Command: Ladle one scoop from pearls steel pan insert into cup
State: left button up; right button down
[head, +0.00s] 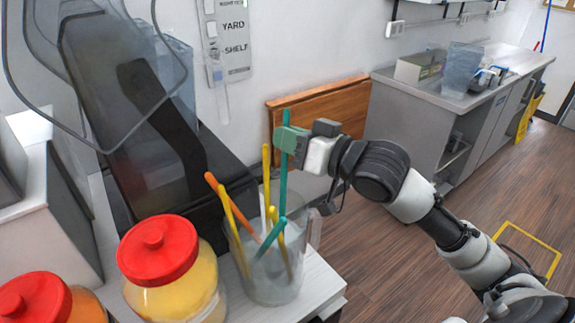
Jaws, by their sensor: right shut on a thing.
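My right gripper (291,140) reaches in from the right and is shut on an upright teal handle (284,185). The handle stands above a clear pitcher (272,284), and its lower end goes down among other utensils there. The working end of this utensil cannot be made out, so I cannot tell whether it is a ladle. Yellow handles (235,222), an orange handle (272,237) and a slanted teal piece lean in the pitcher. The pearls pan insert and the target cup cannot be made out in this view. My left gripper is not in view.
Two red-lidded jars, one with yellow contents (172,288) and one with orange (48,300), stand left of the pitcher on a white counter (318,272). A black dispenser stands behind. A steel counter (440,88) is at the back right. Open wooden floor lies to the right.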

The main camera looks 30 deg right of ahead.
aim_at(288, 117)
notch_tip(288, 117, up, 4)
jog(key=shift+r+p, duration=0.1)
jog(key=shift+p, duration=0.45)
notch_tip(288, 117, up, 15)
jog(key=p, duration=1.2)
jog(key=shift+p, duration=0.35)
